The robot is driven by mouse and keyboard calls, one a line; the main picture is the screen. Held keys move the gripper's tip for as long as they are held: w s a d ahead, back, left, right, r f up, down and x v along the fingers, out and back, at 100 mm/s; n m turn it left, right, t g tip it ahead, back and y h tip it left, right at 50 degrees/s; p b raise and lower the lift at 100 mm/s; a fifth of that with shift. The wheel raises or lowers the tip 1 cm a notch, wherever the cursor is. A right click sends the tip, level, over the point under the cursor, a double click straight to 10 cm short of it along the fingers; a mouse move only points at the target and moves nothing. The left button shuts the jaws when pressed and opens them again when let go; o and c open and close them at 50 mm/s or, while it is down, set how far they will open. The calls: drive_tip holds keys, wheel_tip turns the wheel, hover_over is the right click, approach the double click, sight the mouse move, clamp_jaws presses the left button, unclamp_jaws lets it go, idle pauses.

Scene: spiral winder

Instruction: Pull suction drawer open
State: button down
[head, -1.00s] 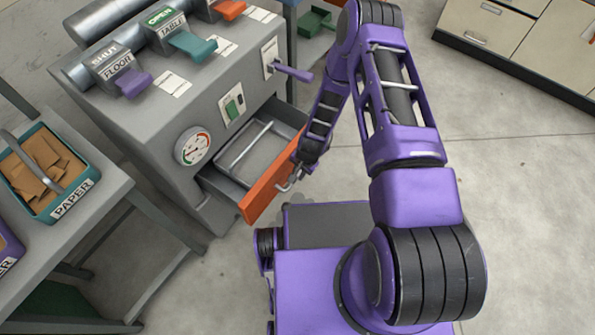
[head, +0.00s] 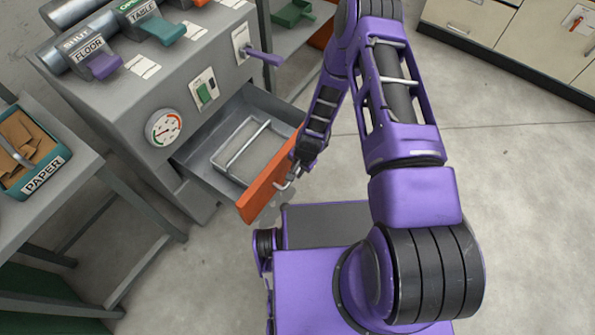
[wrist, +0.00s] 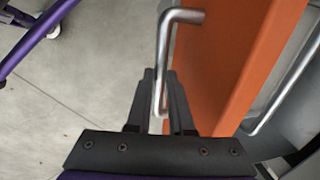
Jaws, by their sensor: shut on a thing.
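The suction drawer has an orange front (head: 268,180) and stands pulled out of the grey machine in the head view. Inside it are a wire frame and a grey panel. The orange front also shows in the wrist view (wrist: 225,65), with its bent metal handle (wrist: 163,55) to the left of it. My gripper (wrist: 160,105) is shut on the handle, its two dark fingers on either side of the bar. In the head view my gripper (head: 294,172) is at the drawer front, small and partly hidden by my arm.
The grey machine (head: 130,110) carries a round gauge (head: 163,128), a green switch (head: 205,93) and a purple lever (head: 262,55). A side table with a teal paper bin (head: 35,185) stands at the left. Floor to the right (head: 510,190) is clear.

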drive_tip(key=shift+s+d, duration=0.2)
drive_tip(key=shift+d, duration=0.1)
drive_tip(key=c, duration=0.8)
unclamp_jaws()
drive_tip(key=shift+r, duration=0.35)
drive_tip(key=d+r+p, duration=0.1)
drive_tip(key=r, duration=0.4)
drive_tip(key=s+r+p, duration=0.1)
drive_tip(key=r, duration=0.5)
drive_tip(key=s+d+r+p, duration=0.1)
drive_tip(key=r, duration=0.4)
drive_tip(key=shift+d+r, duration=0.2)
drive_tip(key=shift+d, duration=0.1)
